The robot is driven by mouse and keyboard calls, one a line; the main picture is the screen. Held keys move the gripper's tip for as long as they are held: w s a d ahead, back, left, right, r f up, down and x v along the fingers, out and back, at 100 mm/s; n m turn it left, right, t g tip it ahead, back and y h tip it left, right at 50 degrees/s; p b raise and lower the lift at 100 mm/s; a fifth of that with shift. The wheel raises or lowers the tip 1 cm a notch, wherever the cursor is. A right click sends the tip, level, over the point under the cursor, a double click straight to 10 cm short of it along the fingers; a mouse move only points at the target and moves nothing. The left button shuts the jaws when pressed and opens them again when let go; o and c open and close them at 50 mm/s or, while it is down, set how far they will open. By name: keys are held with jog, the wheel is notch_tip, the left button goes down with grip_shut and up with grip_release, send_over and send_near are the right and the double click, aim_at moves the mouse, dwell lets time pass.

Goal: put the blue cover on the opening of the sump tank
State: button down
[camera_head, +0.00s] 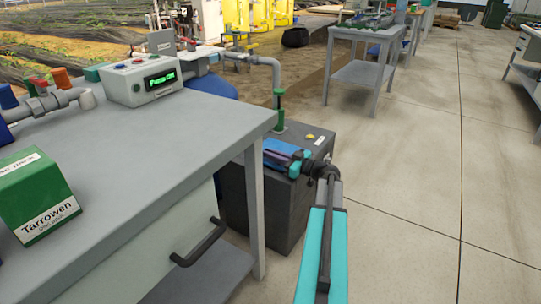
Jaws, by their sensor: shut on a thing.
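The sump tank (274,207) is a dark grey box on the floor, just beyond the right end of the grey bench. My gripper (290,160), with teal finger parts, is over the tank's top at the end of my arm. It is shut on the blue cover (277,146), a flat blue piece that shows on the gripper's far left side. The cover is over the tank's top, partly hidden by the gripper and the bench edge. I cannot tell whether it touches the tank. The tank's opening is not visible.
The bench (165,150) carries a control box (141,84) reading "Pump On" and a green Tarrowen box (38,196).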

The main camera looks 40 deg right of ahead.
jog(key=shift+f+b, duration=0.3)
jog(key=c, duration=1.8)
grip_release()
jog(key=shift+o, duration=0.2)
jog(key=p+v, duration=0.4)
jog(key=v, duration=0.9)
jog(key=shift+s, duration=0.4)
jog(key=shift+d, duration=0.1)
